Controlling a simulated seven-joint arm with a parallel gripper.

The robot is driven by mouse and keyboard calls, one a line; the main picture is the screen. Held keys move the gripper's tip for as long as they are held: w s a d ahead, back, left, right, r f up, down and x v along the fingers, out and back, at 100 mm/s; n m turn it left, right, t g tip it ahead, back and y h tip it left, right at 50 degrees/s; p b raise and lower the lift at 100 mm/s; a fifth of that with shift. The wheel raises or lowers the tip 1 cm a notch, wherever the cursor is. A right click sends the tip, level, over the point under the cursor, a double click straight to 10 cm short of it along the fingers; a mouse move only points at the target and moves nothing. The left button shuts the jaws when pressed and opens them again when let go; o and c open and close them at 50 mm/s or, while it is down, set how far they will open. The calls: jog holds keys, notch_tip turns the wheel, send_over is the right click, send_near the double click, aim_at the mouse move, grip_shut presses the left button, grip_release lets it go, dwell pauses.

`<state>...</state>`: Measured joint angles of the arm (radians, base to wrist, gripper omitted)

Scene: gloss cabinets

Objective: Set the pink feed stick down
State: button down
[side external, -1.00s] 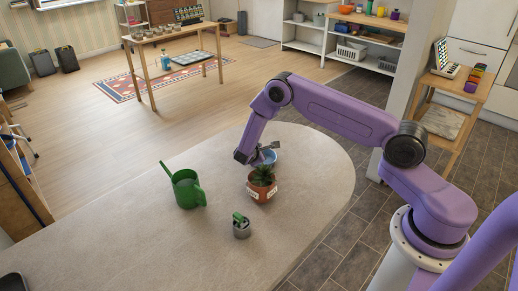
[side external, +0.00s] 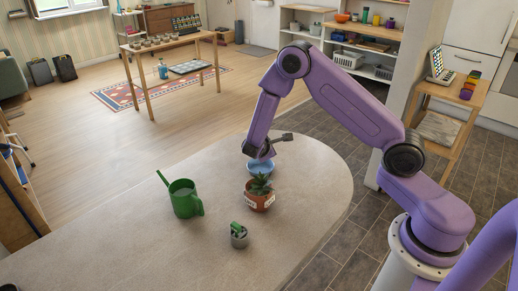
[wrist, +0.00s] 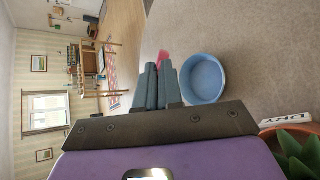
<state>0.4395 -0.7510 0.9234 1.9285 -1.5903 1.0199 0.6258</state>
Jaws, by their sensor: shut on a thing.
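The pink feed stick (wrist: 163,56) shows as a small pink piece at the fingertips in the wrist view. My gripper (wrist: 158,68) is shut on it, its two grey fingers close together. In the side view my gripper (side external: 262,153) is above and just behind the blue bowl (side external: 260,168), and the stick cannot be made out there. In the wrist view the blue bowl (wrist: 203,78) lies just right of the fingers and looks empty. The terracotta pot (side external: 258,201) with a green plant (side external: 260,184) stands in front of the bowl.
A green watering can (side external: 185,201) and a small metal can (side external: 239,240) with something green in it stand on the table (side external: 130,240). The pot's label (wrist: 287,120) reads DRY in the wrist view. The left and front of the table are clear.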

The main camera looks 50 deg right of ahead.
jog(key=s+a+r, duration=0.1)
jog(key=s+r, duration=0.2)
jog(key=s, duration=0.4)
jog(key=shift+s+a+r, duration=0.15)
jog(key=shift+s+a, duration=0.05)
jog(key=shift+s, duration=0.1)
jog(key=shift+w+d+r+n+g+y, duration=1.2)
jog(key=shift+w+g+y, duration=2.4)
jog(key=shift+w, duration=2.45)
jog(key=shift+m+t+y, duration=0.3)
jog(key=shift+m, duration=0.1)
jog(key=shift+w+a+f+x, duration=0.15)
jog(key=shift+a+x, duration=0.2)
jog(key=shift+x, duration=1.5)
jog(key=shift+w+a+x, duration=0.1)
jog(key=shift+a+x, duration=0.2)
jog(key=shift+x, duration=1.5)
jog(key=shift+w+a+f+x, duration=0.15)
jog(key=shift+a+x, duration=0.2)
jog(key=shift+x, duration=1.5)
